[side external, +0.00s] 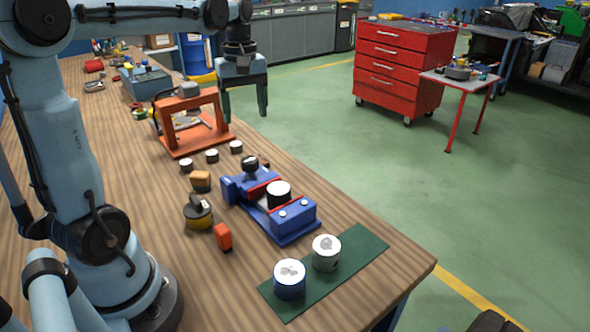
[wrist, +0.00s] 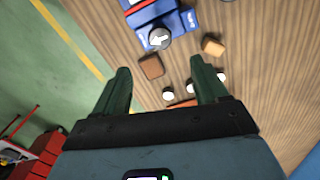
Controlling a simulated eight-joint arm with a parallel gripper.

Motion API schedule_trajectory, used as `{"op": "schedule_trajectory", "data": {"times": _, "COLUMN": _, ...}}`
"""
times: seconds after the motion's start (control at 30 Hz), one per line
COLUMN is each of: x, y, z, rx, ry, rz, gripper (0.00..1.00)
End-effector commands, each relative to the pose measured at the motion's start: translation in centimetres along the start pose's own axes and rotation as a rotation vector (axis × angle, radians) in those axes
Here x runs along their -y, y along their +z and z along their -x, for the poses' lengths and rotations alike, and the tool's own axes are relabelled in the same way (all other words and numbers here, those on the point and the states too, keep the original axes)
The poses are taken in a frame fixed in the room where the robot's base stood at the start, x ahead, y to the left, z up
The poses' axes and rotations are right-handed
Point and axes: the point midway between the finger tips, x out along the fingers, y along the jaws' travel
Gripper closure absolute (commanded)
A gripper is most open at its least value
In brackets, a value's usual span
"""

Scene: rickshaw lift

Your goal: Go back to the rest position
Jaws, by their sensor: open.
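My gripper (side external: 245,114) is raised in the side view, with its two dark green fingers apart and nothing between them. It hangs beyond the blue vise (side external: 296,216), near the orange frame (side external: 182,148) and the table's far edge. In the wrist view my gripper (wrist: 161,70) also shows spread and empty, and the vise (wrist: 188,19) lies near the top edge. A black cylinder with a white top (side external: 279,192) sits at the vise's red jaws.
A green mat (side external: 374,243) holds two white-topped cylinders (side external: 290,278) (side external: 327,252). Small white-topped pucks (side external: 212,156), a tan block (side external: 201,181), a yellow-black object (side external: 198,213) and an orange block (side external: 223,237) stand on the wooden table (side external: 130,190). A red cabinet (side external: 400,70) stands on open floor.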

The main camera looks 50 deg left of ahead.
Motion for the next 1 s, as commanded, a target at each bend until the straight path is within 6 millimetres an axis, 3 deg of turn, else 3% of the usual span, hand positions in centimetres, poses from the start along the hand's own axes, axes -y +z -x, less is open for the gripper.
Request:
{"op": "schedule_trajectory", "data": {"times": 0.17, "x": -0.2, "y": 1.6, "z": -0.1, "rx": -0.030, "ry": 0.034, "rz": -0.099, "gripper": 0.27}}
{"op": "schedule_trajectory", "data": {"times": 0.37, "x": -0.7, "y": 6.7, "z": -0.9, "rx": -0.143, "ry": 0.147, "rz": -0.439, "gripper": 0.27}}
{"op": "schedule_trajectory", "data": {"times": 0.7, "x": 0.0, "y": 15.0, "z": -4.1, "rx": -0.399, "ry": 0.339, "rz": -1.046, "gripper": 0.27}}
{"op": "schedule_trajectory", "data": {"times": 1.0, "x": 0.5, "y": 17.7, "z": -5.7, "rx": -0.523, "ry": 0.409, "rz": -1.276, "gripper": 0.27}}
